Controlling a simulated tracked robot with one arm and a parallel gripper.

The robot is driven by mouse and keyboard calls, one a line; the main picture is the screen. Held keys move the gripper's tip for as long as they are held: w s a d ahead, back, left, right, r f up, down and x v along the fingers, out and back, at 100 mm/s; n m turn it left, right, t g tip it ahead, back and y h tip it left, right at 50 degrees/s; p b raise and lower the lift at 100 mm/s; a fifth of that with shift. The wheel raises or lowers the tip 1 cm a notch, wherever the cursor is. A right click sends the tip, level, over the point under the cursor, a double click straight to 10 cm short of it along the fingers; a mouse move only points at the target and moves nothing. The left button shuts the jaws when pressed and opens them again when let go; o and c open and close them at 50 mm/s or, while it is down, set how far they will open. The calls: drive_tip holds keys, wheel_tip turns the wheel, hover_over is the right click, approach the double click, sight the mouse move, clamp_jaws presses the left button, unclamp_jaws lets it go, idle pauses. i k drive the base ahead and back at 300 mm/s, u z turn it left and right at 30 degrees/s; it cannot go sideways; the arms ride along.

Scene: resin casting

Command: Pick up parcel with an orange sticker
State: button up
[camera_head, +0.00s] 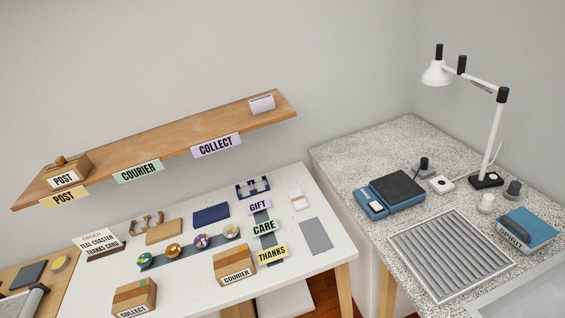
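A brown cardboard parcel (233,262) labelled COURIER stands on the white table, right of the middle. A second brown parcel (133,297) labelled COLLECT stands at the table's front edge, lower left; a small greenish mark shows near its top right. A third brown parcel (72,168) labelled POST sits at the left end of the wall shelf. I cannot clearly make out an orange sticker on any of them at this size. My gripper is not in view.
The white table (205,292) also holds a TEAL COASTER sign (100,243), several round coasters on a grey strip, and GIFT, CARE and THANKS tags. The wooden shelf (180,132) hangs above. At right, a speckled counter (350,160) carries a scale, lamp, ribbed tray and SPIRIT box.

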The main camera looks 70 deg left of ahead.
sight(231, 266)
drive_tip(key=z, duration=0.6)
drive_tip(key=k, duration=1.7)
drive_tip(key=u, duration=2.45)
drive_tip(key=i, duration=1.05)
drive_tip(key=u, duration=0.05)
